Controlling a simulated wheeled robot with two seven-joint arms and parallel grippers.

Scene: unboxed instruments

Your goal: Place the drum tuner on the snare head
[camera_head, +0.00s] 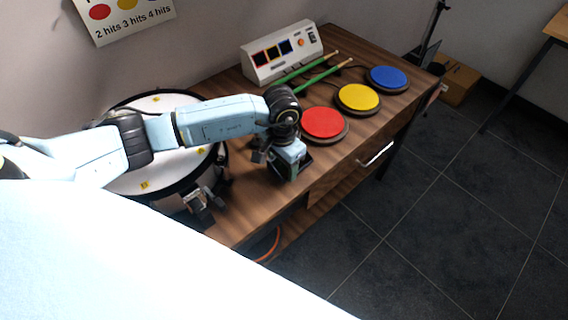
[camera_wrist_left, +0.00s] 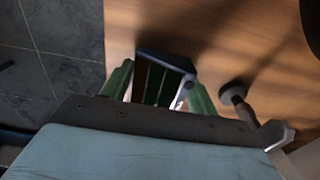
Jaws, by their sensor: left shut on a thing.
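My left gripper (camera_head: 282,165) hangs over the front part of the wooden table, to the right of the snare. In the left wrist view its green fingers (camera_wrist_left: 160,85) are shut on a dark, flat-sided thing (camera_wrist_left: 165,62), which looks like the drum tuner; its face is mostly hidden. The snare head (camera_head: 150,184) is white with yellow marks and lies at the left, partly covered by my left arm. The gripper and the held thing are apart from the head. My right gripper is not in view.
Red (camera_head: 323,122), yellow (camera_head: 357,97) and blue (camera_head: 388,78) pads lie on the table (camera_head: 245,205) to the right. A grey console (camera_head: 282,52) and green drumsticks (camera_head: 312,72) are behind. A dark knob on a stem (camera_wrist_left: 235,95) is beside the fingers.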

